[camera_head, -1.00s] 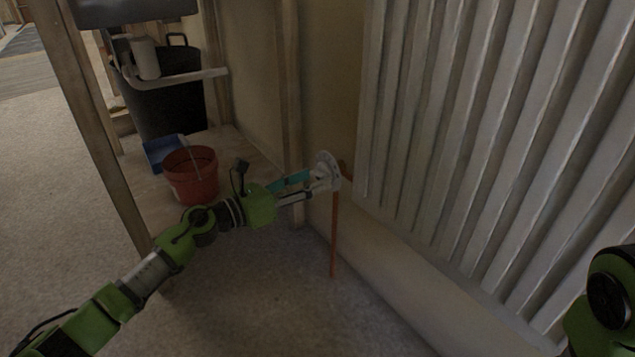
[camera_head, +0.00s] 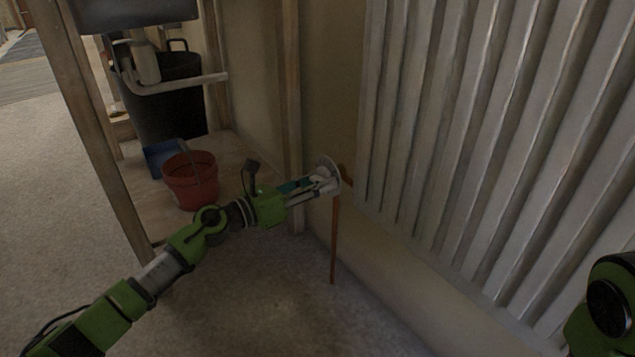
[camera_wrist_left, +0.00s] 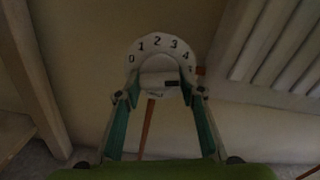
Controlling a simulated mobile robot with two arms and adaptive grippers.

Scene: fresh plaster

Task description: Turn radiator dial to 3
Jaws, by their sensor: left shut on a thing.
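The radiator dial is a white disc (camera_head: 330,172) on top of a thin copper pipe (camera_head: 334,240), left of the white radiator (camera_head: 480,120). In the left wrist view the dial (camera_wrist_left: 158,52) faces me with the digits 0, 1, 2, 3 and 4 along its upper rim. My left gripper (camera_head: 322,184) is at the dial. In the left wrist view its two fingers (camera_wrist_left: 160,92) are shut on the dial's white central knob (camera_wrist_left: 159,78). A dark mark shows on the right part of the knob. Of my right arm only a green and black part shows at the right edge.
A red bucket (camera_head: 190,180) and a blue container (camera_head: 162,156) stand on a wooden board at left. A large black bin (camera_head: 170,100) is behind them. A wooden post (camera_head: 95,130) rises left of my arm. The floor in front is clear.

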